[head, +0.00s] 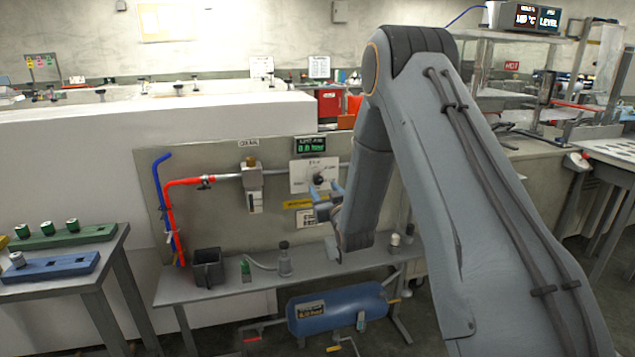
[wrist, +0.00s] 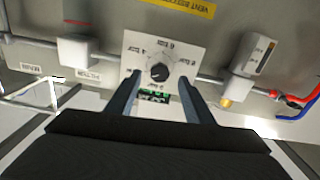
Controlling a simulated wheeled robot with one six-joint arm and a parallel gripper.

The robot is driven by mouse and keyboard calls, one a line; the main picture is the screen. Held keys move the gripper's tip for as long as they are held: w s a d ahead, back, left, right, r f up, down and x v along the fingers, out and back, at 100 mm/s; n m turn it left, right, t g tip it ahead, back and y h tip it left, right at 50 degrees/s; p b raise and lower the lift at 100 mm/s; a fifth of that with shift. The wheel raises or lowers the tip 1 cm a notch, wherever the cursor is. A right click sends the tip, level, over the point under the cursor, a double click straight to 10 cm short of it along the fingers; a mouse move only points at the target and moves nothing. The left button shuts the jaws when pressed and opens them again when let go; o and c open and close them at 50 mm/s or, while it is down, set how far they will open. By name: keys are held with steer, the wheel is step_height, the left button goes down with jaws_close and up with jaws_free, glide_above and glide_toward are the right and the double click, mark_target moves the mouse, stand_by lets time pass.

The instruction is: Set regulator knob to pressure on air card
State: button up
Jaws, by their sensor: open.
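The regulator knob (head: 318,180) is a round dark knob on a white square dial plate (head: 300,177) on the grey wall panel. In the wrist view the knob (wrist: 159,72) sits on its white plate with a scale printed around it. A dark display with green digits (head: 311,144) is above the plate, too small to read surely. My gripper (wrist: 159,92) is open and empty, its two fingers pointing at the plate on either side of the knob, apparently short of it. A white card with black print (head: 305,217) is partly hidden by my gripper; I cannot tell whether it is the air card.
A red pipe (head: 185,182) and blue hose (head: 160,190) run on the panel's left. A fitting with a gauge (head: 252,175) is left of the plate. A bench (head: 190,292) below holds a dark bin (head: 209,268) and small bottles. A blue tank (head: 335,310) is underneath.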

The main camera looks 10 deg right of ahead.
mark_target(319, 182)
steer(key=w, duration=0.5)
steer(key=w+p, duration=0.1)
steer(key=w, duration=0.1)
steer(key=shift+w+a, duration=0.15)
steer(key=shift+a, duration=0.1)
steer(key=c, duration=1)
steer(key=shift+c, duration=0.2)
